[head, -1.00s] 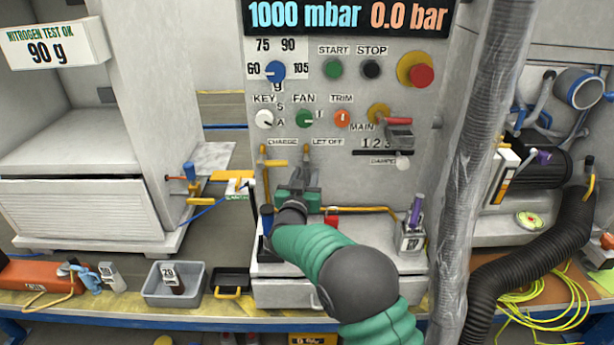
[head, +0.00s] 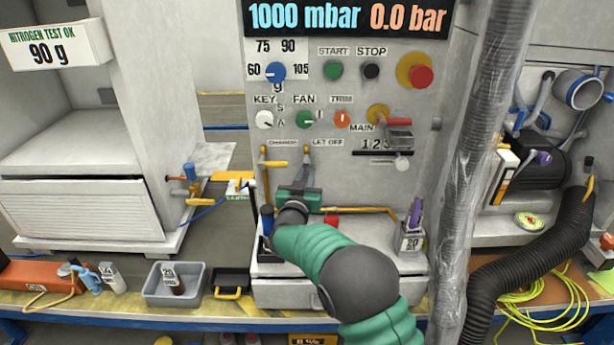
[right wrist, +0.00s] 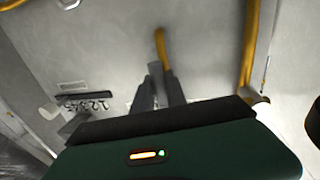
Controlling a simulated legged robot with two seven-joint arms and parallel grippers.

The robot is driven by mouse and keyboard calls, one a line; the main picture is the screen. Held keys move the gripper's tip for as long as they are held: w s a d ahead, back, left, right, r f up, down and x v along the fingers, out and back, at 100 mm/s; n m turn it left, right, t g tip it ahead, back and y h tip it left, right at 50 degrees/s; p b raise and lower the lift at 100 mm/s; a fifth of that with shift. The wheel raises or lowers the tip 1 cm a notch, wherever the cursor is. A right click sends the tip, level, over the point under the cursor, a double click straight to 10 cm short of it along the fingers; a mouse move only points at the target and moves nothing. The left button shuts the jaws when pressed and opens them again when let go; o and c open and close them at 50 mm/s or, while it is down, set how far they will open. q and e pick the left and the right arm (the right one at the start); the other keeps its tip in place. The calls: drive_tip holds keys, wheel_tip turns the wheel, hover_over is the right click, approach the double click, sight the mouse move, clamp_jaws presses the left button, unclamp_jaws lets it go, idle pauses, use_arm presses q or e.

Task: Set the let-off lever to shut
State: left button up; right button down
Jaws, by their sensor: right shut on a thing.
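The let-off lever's yellow upper end (head: 306,152) shows below the LET OFF label on the grey panel. My right gripper (head: 307,172) is in front of it and hides its lower part. In the right wrist view the yellow lever (right wrist: 163,50) runs down to my two dark fingertips (right wrist: 158,80), which are shut on it. The gripped part is mostly hidden, so the lever's exact angle cannot be told. My left gripper is not in view.
The yellow charge lever (head: 274,164) lies level just left of my right gripper. A yellow pipe (head: 365,210) runs to the right below it. The main switch (head: 396,122) and a numbered slider (head: 385,153) are farther right. A wrapped hose (head: 470,170) hangs right of the panel.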

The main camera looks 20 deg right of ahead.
idle(0.8)
